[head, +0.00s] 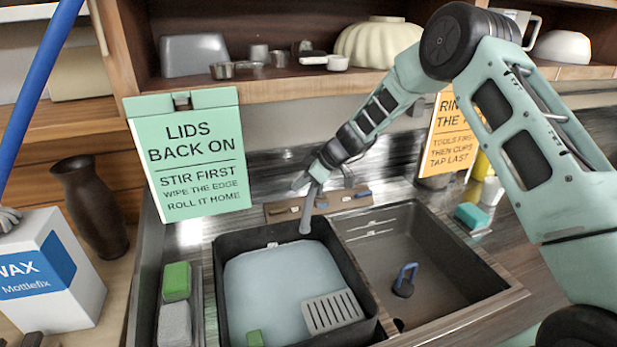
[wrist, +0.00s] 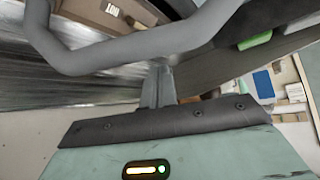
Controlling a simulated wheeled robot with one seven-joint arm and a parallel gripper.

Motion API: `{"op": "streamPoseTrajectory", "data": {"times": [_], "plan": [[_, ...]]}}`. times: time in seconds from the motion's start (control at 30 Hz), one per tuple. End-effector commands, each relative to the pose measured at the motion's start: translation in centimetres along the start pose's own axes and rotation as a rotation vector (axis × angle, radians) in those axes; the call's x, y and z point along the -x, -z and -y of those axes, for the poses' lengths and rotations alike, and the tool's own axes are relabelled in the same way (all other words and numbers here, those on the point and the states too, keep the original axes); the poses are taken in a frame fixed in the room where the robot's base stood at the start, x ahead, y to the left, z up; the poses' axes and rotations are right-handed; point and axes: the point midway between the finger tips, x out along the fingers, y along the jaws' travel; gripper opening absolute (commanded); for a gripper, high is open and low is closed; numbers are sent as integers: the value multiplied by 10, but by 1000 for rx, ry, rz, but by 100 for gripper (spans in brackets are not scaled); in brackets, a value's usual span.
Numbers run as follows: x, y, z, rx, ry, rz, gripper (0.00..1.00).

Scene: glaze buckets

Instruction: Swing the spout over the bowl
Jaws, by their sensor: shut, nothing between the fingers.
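The grey spout (head: 308,212) rises behind the sink and its tip points down over the back right part of the left bowl (head: 228,240). The left bowl is dark-rimmed and holds pale bluish liquid. The right bowl (head: 425,245) is grey and has no liquid that I can see. My gripper (head: 302,181) is shut and empty, close beside the upper part of the spout. In the wrist view the spout (wrist: 110,58) is a thick curved grey tube just beyond my gripper's fingertips (wrist: 160,68). I cannot tell whether they touch.
A blue-handled plug (head: 404,281) sits in the right bowl. A green sign (head: 190,155) stands behind at left. A shelf edge (head: 290,86) runs above the sink.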

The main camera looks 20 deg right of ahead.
Motion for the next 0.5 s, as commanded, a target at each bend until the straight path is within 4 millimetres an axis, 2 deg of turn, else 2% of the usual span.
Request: {"op": "streamPoseTrajectory", "data": {"times": [0.03, 0.1, 0.3, 0.5], "plan": [[9, -4, 0, -5, -1, 1, 0], [12, -10, -1, -3, -1, 0, 0], [14, -20, 0, -1, 0, -1, 0], [14, -21, 0, 0, 0, -1, 0]]}}
